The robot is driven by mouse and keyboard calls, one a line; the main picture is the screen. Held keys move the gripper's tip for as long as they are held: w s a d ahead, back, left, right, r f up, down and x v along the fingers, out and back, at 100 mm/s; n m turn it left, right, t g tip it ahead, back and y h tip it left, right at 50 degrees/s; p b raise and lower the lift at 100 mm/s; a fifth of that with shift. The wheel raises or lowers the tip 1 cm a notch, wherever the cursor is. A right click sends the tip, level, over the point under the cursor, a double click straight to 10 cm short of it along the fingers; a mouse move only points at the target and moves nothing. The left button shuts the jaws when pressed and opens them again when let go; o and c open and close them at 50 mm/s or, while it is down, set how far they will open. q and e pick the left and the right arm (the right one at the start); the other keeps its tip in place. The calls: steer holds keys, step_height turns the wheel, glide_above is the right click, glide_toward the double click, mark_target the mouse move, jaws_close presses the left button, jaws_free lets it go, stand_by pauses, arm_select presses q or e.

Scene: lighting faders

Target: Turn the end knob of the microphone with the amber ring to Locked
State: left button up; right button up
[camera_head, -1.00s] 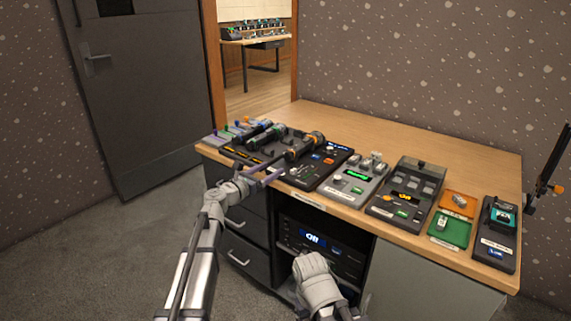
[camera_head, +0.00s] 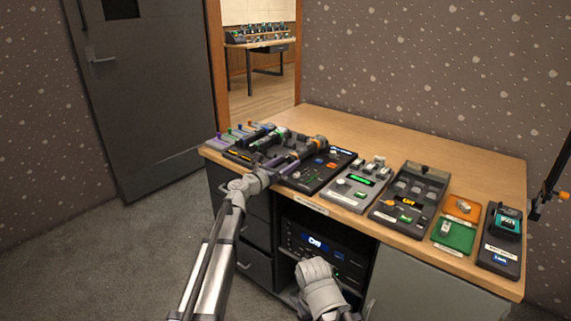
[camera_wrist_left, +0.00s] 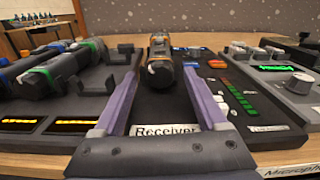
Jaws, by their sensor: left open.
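The microphone with the amber ring (camera_wrist_left: 160,68) is a short dark cylinder lying lengthwise on the dark panel in the left wrist view, its end facing me. In the head view its amber ring (camera_head: 319,141) shows near the panel's back. My left gripper (camera_wrist_left: 161,80) is open, its two purple fingers on either side of the microphone's near end. In the head view the left gripper (camera_head: 277,163) reaches over the desk's front edge. The knob's marking cannot be read.
Other microphones (camera_wrist_left: 50,72) with green and blue rings lie to the left. A receiver panel (camera_wrist_left: 240,100) with green bars and buttons is close on the right. Several more devices (camera_head: 410,195) line the desk (camera_head: 380,132). The back of the desk is clear.

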arm_select(q)
jaws_close()
stand_by(0.6)
